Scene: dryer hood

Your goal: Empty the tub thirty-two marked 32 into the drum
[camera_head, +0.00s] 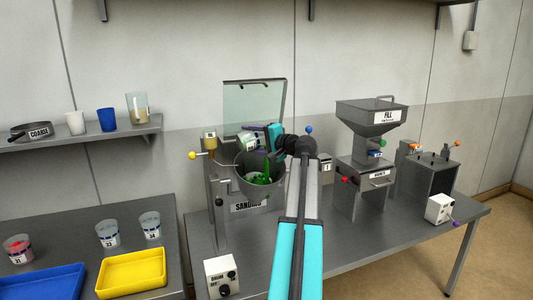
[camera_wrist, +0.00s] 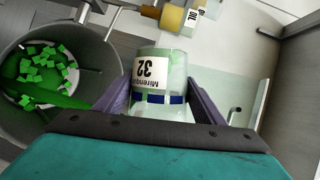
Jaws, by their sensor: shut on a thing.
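The tub thirty-two (camera_wrist: 152,72) is a clear cup with a white label marked 32 and a blue band. My gripper (camera_wrist: 160,104) is shut around it with purple fingers on both sides. In the head view the tub (camera_head: 246,142) is tipped over, above the drum's rim. The drum (camera_head: 259,178) is a grey open vessel. Green square pieces (camera_wrist: 42,72) lie inside the drum, and they also show in the head view (camera_head: 262,179). The tub's wall looks pale, with no clear pile of pieces behind it; its mouth is hard to see.
A clear raised lid (camera_head: 255,103) stands behind the drum. A yellow-knobbed lever (camera_head: 193,155) is at its left. A hopper marked FILL (camera_head: 371,120) stands to the right. Other tubs (camera_head: 108,234), a yellow tray (camera_head: 131,273) and a blue tray (camera_head: 42,284) are on the left table.

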